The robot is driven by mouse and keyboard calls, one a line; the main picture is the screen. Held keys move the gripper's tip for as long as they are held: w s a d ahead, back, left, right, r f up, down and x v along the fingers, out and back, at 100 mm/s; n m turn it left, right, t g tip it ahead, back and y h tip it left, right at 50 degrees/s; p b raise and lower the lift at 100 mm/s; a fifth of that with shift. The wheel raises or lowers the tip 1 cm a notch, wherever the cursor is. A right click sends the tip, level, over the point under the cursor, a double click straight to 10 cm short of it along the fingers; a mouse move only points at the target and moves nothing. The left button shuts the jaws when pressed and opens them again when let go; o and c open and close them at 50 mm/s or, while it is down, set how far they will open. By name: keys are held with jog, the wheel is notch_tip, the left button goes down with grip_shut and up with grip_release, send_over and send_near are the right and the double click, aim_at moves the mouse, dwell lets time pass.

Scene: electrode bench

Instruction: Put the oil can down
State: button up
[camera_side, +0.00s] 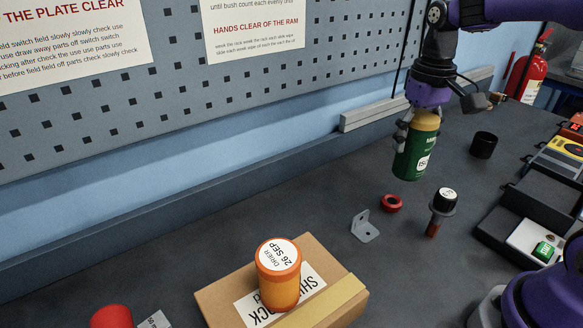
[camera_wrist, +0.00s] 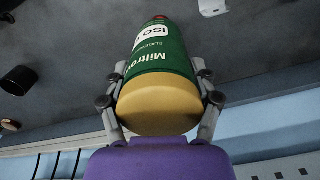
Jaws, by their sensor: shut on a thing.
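The oil can is green with a yellow top and a white label reading ISO. In the side view the oil can (camera_side: 414,155) hangs a little tilted above the dark bench, apart from its surface. My gripper (camera_side: 403,132) is shut around its upper part, near the yellow top. In the wrist view the can (camera_wrist: 160,62) fills the middle, with its yellow end nearest the camera. The fingers of my gripper (camera_wrist: 160,92) press on both its sides there. The can's far end is mostly hidden in the wrist view.
A red ring (camera_side: 392,203), a metal bracket (camera_side: 365,227) and a black-topped part (camera_side: 441,208) lie below the can. A black cup (camera_side: 483,145) stands to the right. An orange jar (camera_side: 279,273) sits on a cardboard box (camera_side: 345,295). A dark tray (camera_side: 500,222) is at right. The bench's left middle is clear.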

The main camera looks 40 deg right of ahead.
jog(key=d+r+m, duration=0.1)
jog(key=d+m, duration=0.1)
jog(key=d, duration=1.2)
jog(key=shift+s+d+f, duration=0.7)
jog(key=shift+d+f, duration=1.05)
jog(key=shift+f, duration=0.05)
jog(key=shift+s+d+f, duration=0.7)
jog(key=shift+d+f, duration=1.1)
jog(key=shift+s+d+f, duration=0.7)
jog(key=shift+d+f, duration=1.05)
jog(key=shift+f, duration=0.05)
jog(key=shift+f, duration=0.1)
jog(key=o, duration=1.4)
jog(key=shift+o, duration=0.2)
